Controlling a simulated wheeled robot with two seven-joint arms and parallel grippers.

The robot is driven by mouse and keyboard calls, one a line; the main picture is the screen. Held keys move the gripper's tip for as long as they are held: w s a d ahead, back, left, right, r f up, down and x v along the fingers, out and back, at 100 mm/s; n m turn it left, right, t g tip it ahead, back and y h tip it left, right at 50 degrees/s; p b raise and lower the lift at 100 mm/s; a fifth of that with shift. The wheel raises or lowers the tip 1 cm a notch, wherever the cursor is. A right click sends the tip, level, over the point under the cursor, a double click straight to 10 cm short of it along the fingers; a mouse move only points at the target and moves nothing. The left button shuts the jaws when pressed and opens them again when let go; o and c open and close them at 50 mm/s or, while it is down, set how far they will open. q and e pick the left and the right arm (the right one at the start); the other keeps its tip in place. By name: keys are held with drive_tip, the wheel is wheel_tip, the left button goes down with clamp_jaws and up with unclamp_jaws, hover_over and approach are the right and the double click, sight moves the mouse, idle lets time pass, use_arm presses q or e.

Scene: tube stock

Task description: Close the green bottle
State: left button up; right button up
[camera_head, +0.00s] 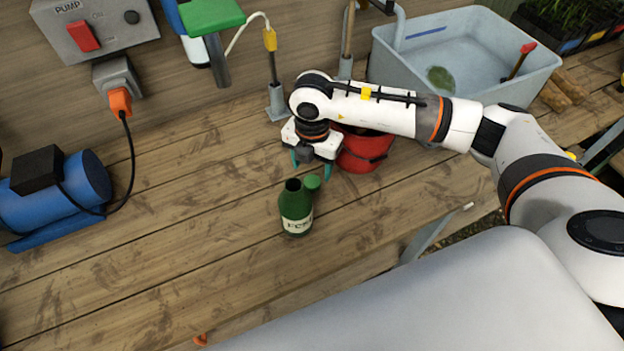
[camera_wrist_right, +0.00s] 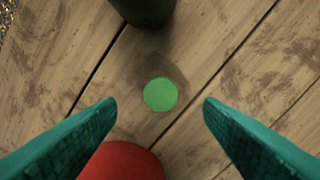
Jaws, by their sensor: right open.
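The green bottle (camera_head: 296,214) stands upright on the wooden table with a pale label and an open dark mouth. Its green cap (camera_head: 312,183) is apart from the mouth, just behind and right of the bottle in the head view. My right gripper (camera_head: 311,166) points down above and slightly behind the cap, open and empty. In the right wrist view the cap (camera_wrist_right: 160,94) shows as a bright green disc between the two spread teal fingers, not touched by them. Part of the bottle (camera_wrist_right: 145,8) shows at that view's top edge. My left gripper is not in view.
A red pot (camera_head: 365,150) stands close behind the right gripper. A grey basin (camera_head: 465,65) is at the back right. A blue pump (camera_head: 75,190) with a cable is at the left. A green-topped tool (camera_head: 212,15) hangs at the top. The table left of the bottle is clear.

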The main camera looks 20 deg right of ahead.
sight(312, 181)
wheel_tip(312, 181, down, 5)
drive_tip(key=shift+f+p, duration=0.1)
drive_tip(key=shift+p, duration=0.6)
drive_tip(key=c, duration=1.1)
